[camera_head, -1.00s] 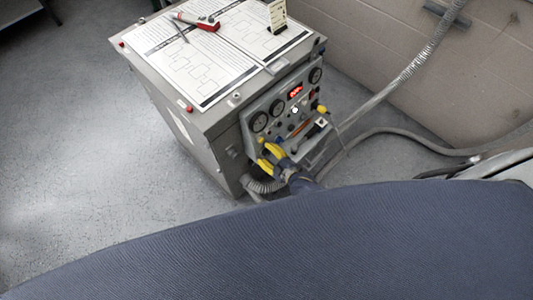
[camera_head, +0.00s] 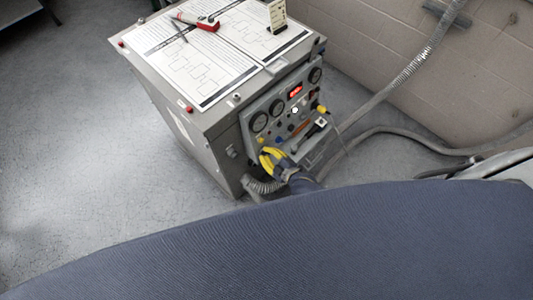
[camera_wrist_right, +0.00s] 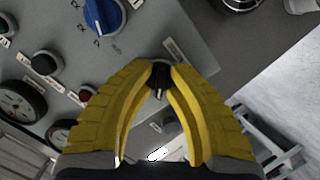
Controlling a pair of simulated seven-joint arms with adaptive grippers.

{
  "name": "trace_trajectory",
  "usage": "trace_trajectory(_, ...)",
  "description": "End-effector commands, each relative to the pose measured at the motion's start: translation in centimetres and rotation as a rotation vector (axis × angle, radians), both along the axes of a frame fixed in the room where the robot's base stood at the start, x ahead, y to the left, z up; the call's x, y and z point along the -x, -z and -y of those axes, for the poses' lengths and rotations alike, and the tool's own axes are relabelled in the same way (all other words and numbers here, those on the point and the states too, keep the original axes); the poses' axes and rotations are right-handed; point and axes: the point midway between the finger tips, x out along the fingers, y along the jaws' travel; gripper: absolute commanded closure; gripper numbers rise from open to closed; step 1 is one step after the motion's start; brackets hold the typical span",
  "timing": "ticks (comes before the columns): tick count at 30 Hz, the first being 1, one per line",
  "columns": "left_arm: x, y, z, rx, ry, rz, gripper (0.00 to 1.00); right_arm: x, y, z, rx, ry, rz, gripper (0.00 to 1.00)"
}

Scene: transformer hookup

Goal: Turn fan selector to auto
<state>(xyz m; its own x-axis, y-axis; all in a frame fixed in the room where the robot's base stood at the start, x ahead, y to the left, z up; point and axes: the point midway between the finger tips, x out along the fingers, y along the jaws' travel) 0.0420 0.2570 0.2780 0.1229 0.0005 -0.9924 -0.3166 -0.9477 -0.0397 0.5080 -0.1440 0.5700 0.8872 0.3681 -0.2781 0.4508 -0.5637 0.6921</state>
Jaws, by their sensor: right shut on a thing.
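My right gripper (camera_head: 267,157) has yellow fingers and is at the lower left of the control panel (camera_head: 266,142) on the grey cabinet's front. In the right wrist view, its fingertips (camera_wrist_right: 160,69) are closed around a small black knob (camera_wrist_right: 159,78) with a pale pointer mark. A small label (camera_wrist_right: 175,50) beside this knob is too small to read, so I cannot confirm it is the fan selector or which setting it points to. A larger blue knob (camera_wrist_right: 105,14) is further up the panel, apart from the fingers. My left gripper is not in view.
The panel carries round gauges (camera_head: 259,121), a red lit display (camera_head: 295,92) and several other knobs. A red-handled tool (camera_head: 197,22) and paper sheets (camera_head: 215,65) lie on the cabinet top. A grey conduit (camera_head: 385,90) runs along the right; the floor at left is clear.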

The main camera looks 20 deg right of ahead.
Motion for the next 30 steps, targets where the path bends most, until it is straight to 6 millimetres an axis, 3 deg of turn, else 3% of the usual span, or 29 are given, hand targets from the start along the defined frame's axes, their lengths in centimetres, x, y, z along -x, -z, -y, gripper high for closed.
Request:
trace_trajectory(8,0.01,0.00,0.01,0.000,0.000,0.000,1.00,-0.13,-0.31,-0.33,-0.103,0.015,-0.050,1.00)
trace_trajectory(30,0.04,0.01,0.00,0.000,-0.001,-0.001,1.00,-0.35,-0.58,-0.36,-0.585,0.106,-0.313,1.00)
